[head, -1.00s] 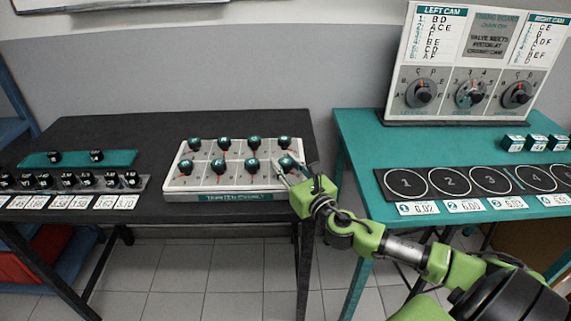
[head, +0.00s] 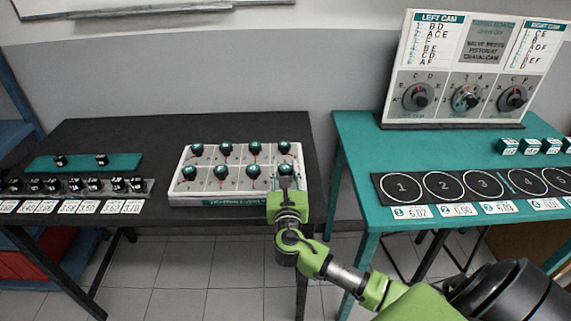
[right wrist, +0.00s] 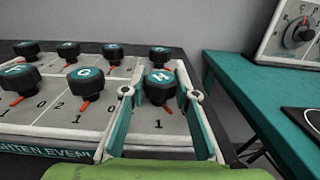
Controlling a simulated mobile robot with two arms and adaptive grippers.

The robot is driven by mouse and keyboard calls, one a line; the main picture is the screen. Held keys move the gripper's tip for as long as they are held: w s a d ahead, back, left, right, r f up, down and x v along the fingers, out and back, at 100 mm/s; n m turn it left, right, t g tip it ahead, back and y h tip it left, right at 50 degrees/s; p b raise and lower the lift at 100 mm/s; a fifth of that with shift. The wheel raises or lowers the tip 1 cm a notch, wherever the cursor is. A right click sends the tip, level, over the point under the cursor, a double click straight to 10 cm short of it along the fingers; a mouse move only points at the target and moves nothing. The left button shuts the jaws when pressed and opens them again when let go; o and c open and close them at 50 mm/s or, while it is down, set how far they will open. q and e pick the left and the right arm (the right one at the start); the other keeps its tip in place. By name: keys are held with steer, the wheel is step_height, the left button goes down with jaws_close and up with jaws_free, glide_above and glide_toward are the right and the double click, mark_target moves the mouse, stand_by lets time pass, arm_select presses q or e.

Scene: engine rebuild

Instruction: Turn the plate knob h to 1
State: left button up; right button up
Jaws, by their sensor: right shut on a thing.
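The plate (head: 235,202) is a pale board with two rows of black knobs with teal tops, each with a red pointer. Plate knob h (head: 285,169) is at the front right corner of it. In the right wrist view, knob h (right wrist: 159,86) stands between my right gripper's two fingers, its teal top marked H. My right gripper (right wrist: 160,93) is shut on it, a finger on each side. A bit of red pointer shows below the knob, close to the printed 1 (right wrist: 158,124). In the head view my right gripper (head: 286,182) partly covers this corner. My left gripper is not in view.
The plate lies on a black table (head: 110,135) with several small black parts at its left. A teal table (head: 360,150) stands to the right, with a dial board (head: 470,75) and a strip of numbered circles (head: 415,199). A gap separates the tables.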

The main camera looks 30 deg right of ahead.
mark_target(281, 174)
steer(key=m+g+h, duration=0.2)
steer(key=h, duration=0.1)
steer(key=shift+a+m+g, duration=0.1)
steer(key=shift+m+g, duration=0.2)
steer(key=shift+m, duration=0.1)
steer(key=shift+m+g+h+b, duration=0.3)
steer(key=shift+m+g+h, duration=1.5)
steer(key=shift+g, duration=0.6)
steer(key=shift+r, duration=0.1)
steer(key=o, duration=1.1)
steer(key=v, duration=0.7)
steer(key=shift+s+a, duration=0.1)
steer(key=shift+a, duration=0.05)
